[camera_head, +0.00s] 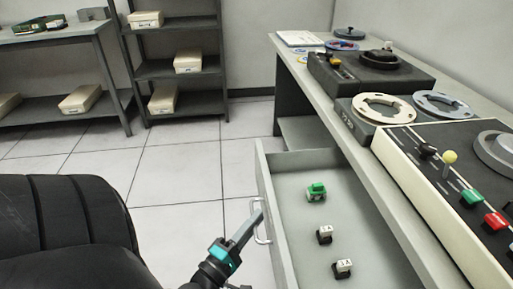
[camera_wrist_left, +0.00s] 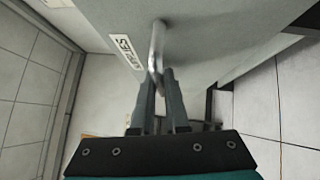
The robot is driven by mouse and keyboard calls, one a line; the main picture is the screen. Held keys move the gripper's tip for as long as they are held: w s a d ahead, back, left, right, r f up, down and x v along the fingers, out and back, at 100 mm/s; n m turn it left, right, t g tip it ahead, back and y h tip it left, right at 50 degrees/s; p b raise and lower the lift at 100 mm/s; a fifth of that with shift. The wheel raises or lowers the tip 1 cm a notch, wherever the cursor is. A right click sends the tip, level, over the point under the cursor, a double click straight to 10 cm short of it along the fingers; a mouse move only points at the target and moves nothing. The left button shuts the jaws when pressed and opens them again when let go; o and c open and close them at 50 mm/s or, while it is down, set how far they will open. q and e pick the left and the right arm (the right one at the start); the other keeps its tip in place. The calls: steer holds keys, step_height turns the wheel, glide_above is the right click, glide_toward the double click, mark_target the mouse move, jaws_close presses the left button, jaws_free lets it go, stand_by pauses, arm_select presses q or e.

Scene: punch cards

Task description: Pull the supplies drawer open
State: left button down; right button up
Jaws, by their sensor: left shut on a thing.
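The supplies drawer (camera_head: 277,238) stands pulled out from under the desk on the right in the head view. Its front, with a label (camera_wrist_left: 126,53) that reads "supplies", fills the top of the left wrist view. My left gripper (camera_head: 258,216) is shut on the drawer's metal handle (camera_head: 263,226); in the left wrist view its fingers (camera_wrist_left: 159,82) close around the handle bar (camera_wrist_left: 157,40). Inside the drawer lie a green object (camera_head: 316,192) and two small dark blocks with white tops (camera_head: 325,234). My right gripper is not in view.
The desk (camera_head: 354,170) carries tape-reel machines (camera_head: 370,72) and a panel with coloured levers (camera_head: 447,165). A shelf with cream boxes (camera_head: 188,61) and a side table (camera_head: 62,68) stand at the back left. A black chair (camera_head: 62,225) is at the lower left. The tiled floor between is clear.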

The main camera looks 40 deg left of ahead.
arm_select(q)
steer(key=c, duration=1.2)
jaws_free()
steer(key=s+d+f+p, duration=0.1)
steer(key=s+d+f, duration=0.1)
steer(key=s, duration=1.3)
steer(key=shift+p, duration=0.4)
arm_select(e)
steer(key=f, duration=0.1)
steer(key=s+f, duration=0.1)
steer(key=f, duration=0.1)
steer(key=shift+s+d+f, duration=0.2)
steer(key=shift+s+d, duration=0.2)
